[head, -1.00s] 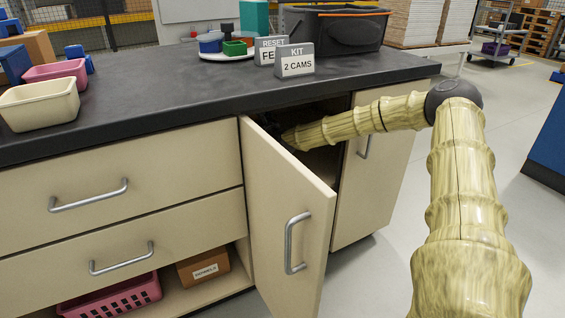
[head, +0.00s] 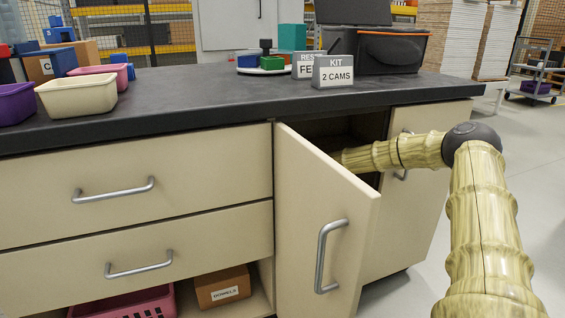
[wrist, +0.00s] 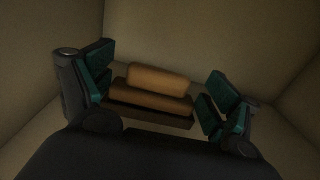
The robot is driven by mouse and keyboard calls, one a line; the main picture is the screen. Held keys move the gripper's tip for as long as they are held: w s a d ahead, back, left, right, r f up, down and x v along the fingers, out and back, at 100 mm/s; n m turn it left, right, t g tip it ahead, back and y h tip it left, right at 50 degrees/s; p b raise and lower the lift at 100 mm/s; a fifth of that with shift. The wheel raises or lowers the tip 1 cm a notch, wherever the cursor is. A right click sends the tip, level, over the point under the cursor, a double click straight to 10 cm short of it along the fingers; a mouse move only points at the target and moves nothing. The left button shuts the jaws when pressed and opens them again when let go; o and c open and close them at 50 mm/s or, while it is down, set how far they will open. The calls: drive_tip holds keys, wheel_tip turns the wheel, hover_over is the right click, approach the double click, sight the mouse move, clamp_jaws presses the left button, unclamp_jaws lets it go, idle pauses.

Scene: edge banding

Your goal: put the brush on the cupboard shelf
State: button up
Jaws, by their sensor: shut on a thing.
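The brush (wrist: 158,77), a brown block with a lighter rounded top, sits between the teal-padded fingers of my gripper (wrist: 160,97) in the wrist view. My gripper is shut on it. Pale cupboard walls surround them; whether the brush touches the shelf is too dark to tell. In the head view the cupboard door (head: 318,225) stands open, and my arm enters the dark cupboard opening (head: 335,130) behind it. The door hides my gripper and the brush there.
The dark worktop (head: 200,95) runs above the cupboard and carries bins, a KIT sign (head: 333,71) and a black toolbox (head: 385,45). Closed drawers (head: 130,185) lie left of the door. An open lower bay holds a pink basket (head: 130,303) and a cardboard box (head: 222,287).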

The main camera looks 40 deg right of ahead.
drive_tip(key=shift+f+b, duration=1.2)
drive_tip(key=shift+f, duration=1.1)
drive_tip(key=shift+f, duration=0.2)
drive_tip(key=o, duration=0.9)
drive_tip(key=shift+o, duration=0.2)
drive_tip(key=shift+r, duration=0.1)
drive_tip(key=shift+s+r, duration=0.1)
drive_tip(key=shift+r, duration=0.05)
drive_tip(key=p+v, duration=0.4)
drive_tip(key=v, duration=0.6)
drive_tip(key=shift+a, duration=0.1)
drive_tip(key=shift+p+v, duration=0.45)
drive_tip(key=shift+v, duration=0.45)
